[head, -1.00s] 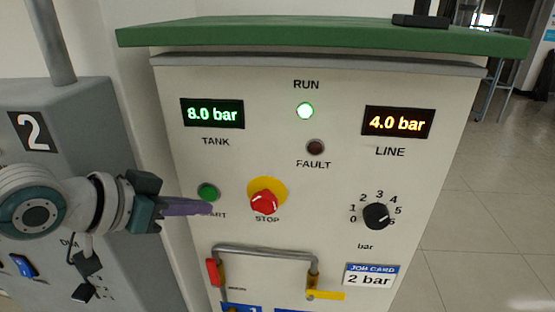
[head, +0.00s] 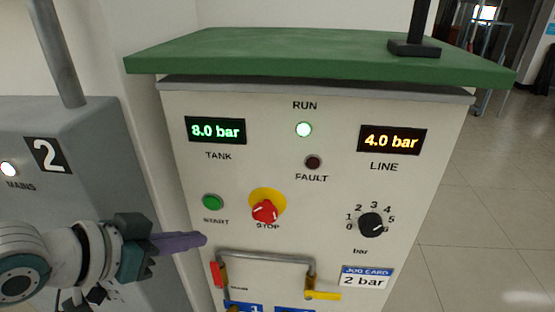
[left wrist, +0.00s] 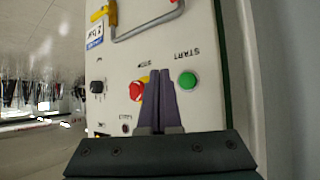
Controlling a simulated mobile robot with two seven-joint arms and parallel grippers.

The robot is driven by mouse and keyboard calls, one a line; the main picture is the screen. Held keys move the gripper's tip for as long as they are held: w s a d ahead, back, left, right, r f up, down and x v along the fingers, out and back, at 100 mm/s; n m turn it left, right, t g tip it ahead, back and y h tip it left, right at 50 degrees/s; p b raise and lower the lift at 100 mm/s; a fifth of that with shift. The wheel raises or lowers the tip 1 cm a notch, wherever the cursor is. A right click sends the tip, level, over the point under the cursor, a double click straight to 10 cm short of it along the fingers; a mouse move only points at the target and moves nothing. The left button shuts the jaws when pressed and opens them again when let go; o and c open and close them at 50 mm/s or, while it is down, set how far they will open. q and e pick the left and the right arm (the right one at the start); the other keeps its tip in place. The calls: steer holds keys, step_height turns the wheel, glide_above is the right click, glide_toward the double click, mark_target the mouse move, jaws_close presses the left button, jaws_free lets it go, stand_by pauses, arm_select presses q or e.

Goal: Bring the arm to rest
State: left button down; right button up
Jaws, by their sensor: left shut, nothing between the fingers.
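My left gripper (head: 203,240) is shut and empty, its purple fingers together in front of the left edge of the white control panel (head: 330,205), just below the green START button (head: 211,202). In the left wrist view its fingertips (left wrist: 160,75) point at the panel between the red STOP knob (left wrist: 136,91) and the START button (left wrist: 188,80). I cannot tell the gap to the panel. TANK reads 8.0 bar and LINE 4.0 bar. My right gripper is not in view.
A black dial (head: 371,225) is at the right, above a job card (head: 366,278) reading 2 bar. A grey cabinet (head: 85,140) stands at the left. Open floor lies at the right.

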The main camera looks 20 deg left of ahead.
arm_select(q)
steer(key=shift+d, duration=0.1)
steer(key=s+d+r+g+p, duration=0.2)
steer(key=s+d+r+g, duration=0.1)
steer(key=s+d, duration=0.55)
steer(key=s+a+r+n+g+y+p, duration=0.1)
steer(key=s+a+r+g+y+p, duration=0.1)
steer(key=s+r, duration=0.4)
steer(key=s+g+y, duration=0.1)
steer(key=s, duration=0.3)
steer(key=shift+s+a+r+g, duration=0.2)
steer(key=shift+a+g, duration=0.1)
steer(key=shift+g, duration=0.1)
stand_by(0.3)
